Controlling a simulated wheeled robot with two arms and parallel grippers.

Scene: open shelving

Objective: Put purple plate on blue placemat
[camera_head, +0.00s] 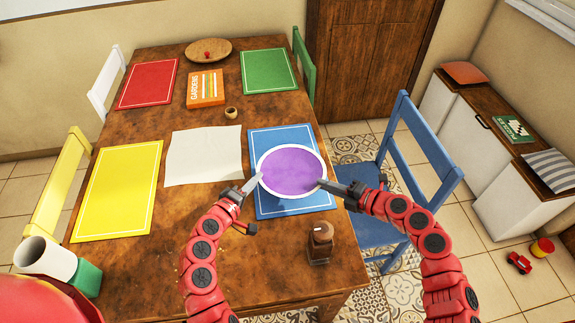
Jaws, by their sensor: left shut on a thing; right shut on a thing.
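The purple plate (290,172) has a white rim and is over the lower part of the blue placemat (277,138). My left gripper (257,178) is shut on the plate's left rim. My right gripper (322,183) is shut on the plate's right rim. The plate hides the middle of the placemat.
A blue chair (425,140) stands at the right.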

